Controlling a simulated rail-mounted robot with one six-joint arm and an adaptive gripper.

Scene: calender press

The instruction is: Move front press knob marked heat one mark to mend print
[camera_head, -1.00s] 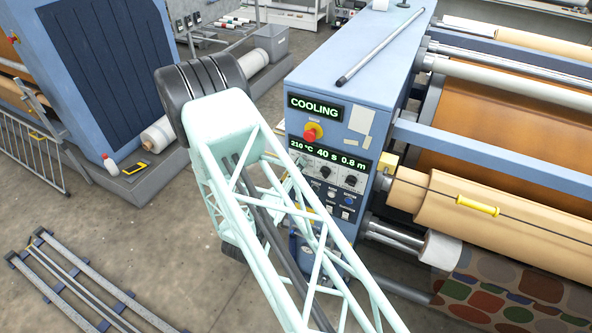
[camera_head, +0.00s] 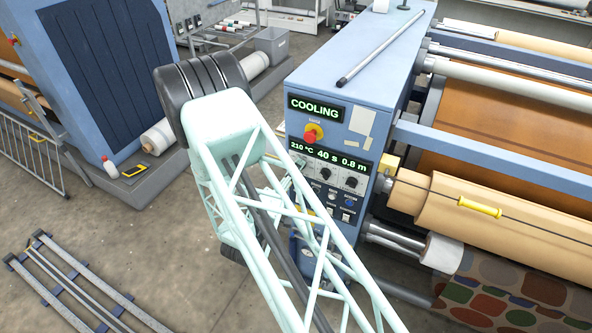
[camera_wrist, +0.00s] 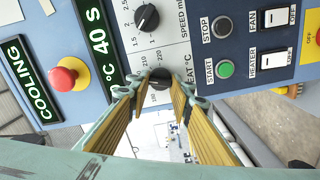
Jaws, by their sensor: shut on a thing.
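The black heat knob (camera_wrist: 160,76) is on the blue press panel in the wrist view, beside the HEAT °C print and a number scale. My gripper (camera_wrist: 160,92) is at the knob, its yellow-padded fingers on either side and shut on it. The fingers hide part of the knob, so its pointer mark is hard to read. In the head view my arm covers the heat knob. The display (camera_head: 330,156) reads 210 °C, 40 s, 0.8 m, and the status screen (camera_head: 315,108) reads COOLING. The patterned print (camera_head: 510,295) hangs below the rollers at lower right.
Another black knob (camera_wrist: 147,18) is close to my fingers. The green start button (camera_wrist: 224,69), the stop button (camera_wrist: 222,27) and the fan and heater switches are to the right. A red emergency button (camera_wrist: 66,75) is to the left.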

